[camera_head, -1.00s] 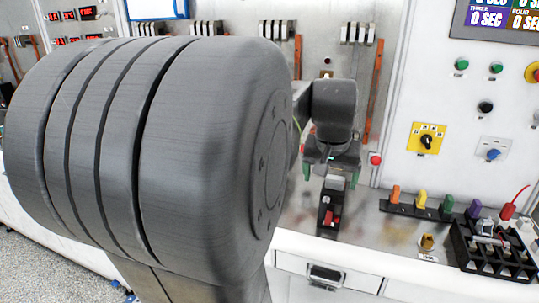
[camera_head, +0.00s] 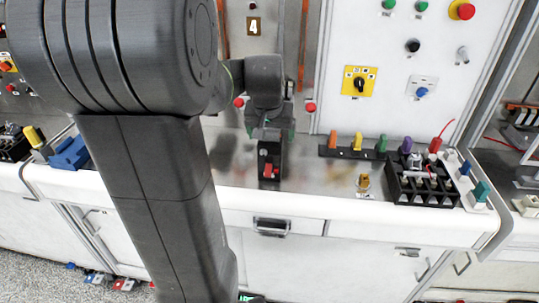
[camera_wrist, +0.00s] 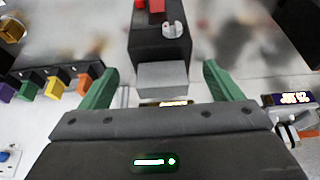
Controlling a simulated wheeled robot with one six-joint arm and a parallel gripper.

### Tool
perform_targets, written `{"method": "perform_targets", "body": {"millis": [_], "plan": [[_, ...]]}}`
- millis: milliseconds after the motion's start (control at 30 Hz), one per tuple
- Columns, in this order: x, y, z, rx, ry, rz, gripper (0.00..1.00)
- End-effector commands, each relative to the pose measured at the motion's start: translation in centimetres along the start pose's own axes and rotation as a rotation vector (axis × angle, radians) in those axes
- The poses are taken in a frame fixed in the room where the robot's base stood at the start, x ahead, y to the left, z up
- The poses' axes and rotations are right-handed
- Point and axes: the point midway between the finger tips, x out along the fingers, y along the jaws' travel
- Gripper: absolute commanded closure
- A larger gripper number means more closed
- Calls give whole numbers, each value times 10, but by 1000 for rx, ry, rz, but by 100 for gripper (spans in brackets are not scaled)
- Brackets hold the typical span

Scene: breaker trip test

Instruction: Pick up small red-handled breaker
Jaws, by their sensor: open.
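The small breaker (camera_head: 264,150) is a black block with a red handle (camera_head: 268,170). It stands on the grey metal bench top near the front edge. In the wrist view the breaker (camera_wrist: 160,42) is at top centre, with a light grey block at its near end and part of the red handle (camera_wrist: 152,8) cut by the top edge. My gripper (camera_head: 270,130) is at the breaker's back end. In the wrist view my gripper (camera_wrist: 160,72) is open, its green fingers on either side of the grey end, with gaps visible on both sides.
A rack of coloured plugs (camera_head: 352,153) stands to the right, with a brass-coloured piece (camera_head: 364,181) in front. A black terminal block (camera_head: 422,188) is further right. A blue object (camera_head: 69,153) lies at left. Panel buttons (camera_head: 311,107) are close behind my gripper.

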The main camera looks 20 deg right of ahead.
Motion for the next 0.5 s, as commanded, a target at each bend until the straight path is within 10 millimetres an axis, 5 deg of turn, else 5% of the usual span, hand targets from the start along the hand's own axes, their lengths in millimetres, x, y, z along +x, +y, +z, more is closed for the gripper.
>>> {"method": "perform_targets", "body": {"millis": [200,500], "plan": [[30,-2,4,-1,-4,0,15],[37,-2,4,0,0,0,15]]}}
